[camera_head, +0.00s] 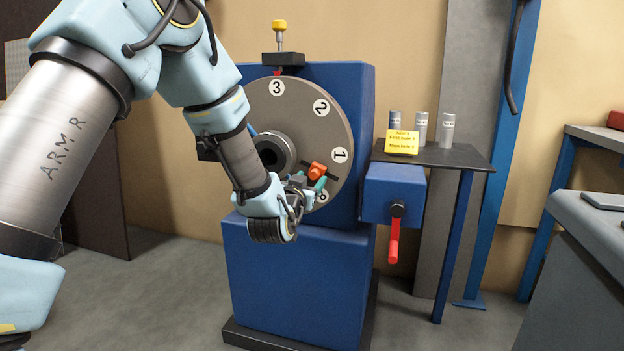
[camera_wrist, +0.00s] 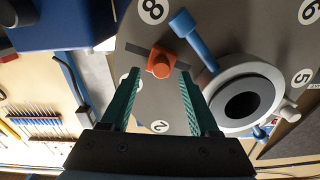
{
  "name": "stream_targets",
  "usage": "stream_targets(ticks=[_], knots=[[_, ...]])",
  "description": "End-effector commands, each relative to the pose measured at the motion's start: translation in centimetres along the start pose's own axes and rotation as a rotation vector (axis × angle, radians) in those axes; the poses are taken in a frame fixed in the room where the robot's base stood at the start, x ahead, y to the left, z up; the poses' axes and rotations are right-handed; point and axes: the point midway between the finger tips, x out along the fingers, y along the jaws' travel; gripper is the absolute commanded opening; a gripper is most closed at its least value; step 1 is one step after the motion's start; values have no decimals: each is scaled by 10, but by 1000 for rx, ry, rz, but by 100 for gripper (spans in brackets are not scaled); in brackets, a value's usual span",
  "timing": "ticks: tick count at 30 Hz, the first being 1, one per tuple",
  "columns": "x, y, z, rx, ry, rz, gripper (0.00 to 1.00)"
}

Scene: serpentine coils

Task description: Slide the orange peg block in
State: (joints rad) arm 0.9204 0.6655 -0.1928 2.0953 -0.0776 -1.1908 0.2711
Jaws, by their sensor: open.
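The orange peg block (camera_head: 317,171) sits at a dark slot in the face of the round grey numbered disc (camera_head: 333,118), between the hub and the rim near number 1. In the wrist view the orange peg block (camera_wrist: 160,63) is centred just ahead of my gripper (camera_wrist: 160,76). My gripper's two teal fingers are spread apart, one on each side of the block's line, with nothing held between them. In the head view my gripper (camera_head: 317,187) is close to the disc's lower right. I cannot tell whether the fingertips overlap the block in depth.
A blue handle (camera_wrist: 195,40) and the ringed hub (camera_wrist: 243,98) lie right of the fingers in the wrist view. A yellow-topped plunger (camera_head: 279,35) stands above the disc. A red lever (camera_head: 394,240) hangs at right. A side shelf (camera_head: 440,157) holds grey cylinders and a yellow note (camera_head: 402,142).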

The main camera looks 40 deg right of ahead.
Motion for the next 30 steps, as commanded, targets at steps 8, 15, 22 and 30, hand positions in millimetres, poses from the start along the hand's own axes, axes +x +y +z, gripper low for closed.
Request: stream_targets(ticks=[8,15,22,30], knots=[[-56,0,1,1,-2,0,62],[-83,0,1,0,-2,0,62],[-87,0,0,0,0,0,62],[-81,8,9,-118,35,-24,62]])
